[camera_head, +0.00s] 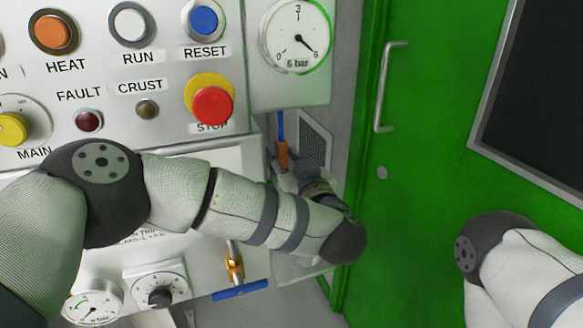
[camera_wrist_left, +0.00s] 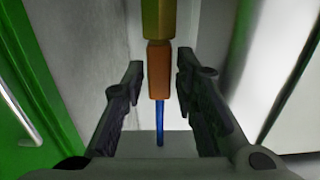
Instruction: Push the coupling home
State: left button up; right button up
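The orange coupling (camera_head: 282,154) hangs at the end of a blue hose (camera_head: 281,125) below the gauge panel. In the left wrist view the coupling (camera_wrist_left: 159,70) meets a yellow-olive block (camera_wrist_left: 158,18) at the picture's top; whether it is fully seated I cannot tell. The blue hose (camera_wrist_left: 160,122) leaves its other end. My left gripper (camera_wrist_left: 159,68) is open, with one finger on each side of the coupling and narrow gaps showing. In the head view my left gripper (camera_head: 289,172) is mostly hidden behind its wrist. My right arm shows at lower right, its gripper out of view.
The control panel (camera_head: 165,75) with buttons, including a red stop button (camera_head: 212,105), lies close behind my left arm. A pressure gauge (camera_head: 297,35) is above the coupling. A blue-handled valve (camera_head: 240,289) sits below. A green door (camera_head: 420,130) with a handle (camera_head: 388,88) stands right.

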pick_arm(q)
jog(key=v, duration=1)
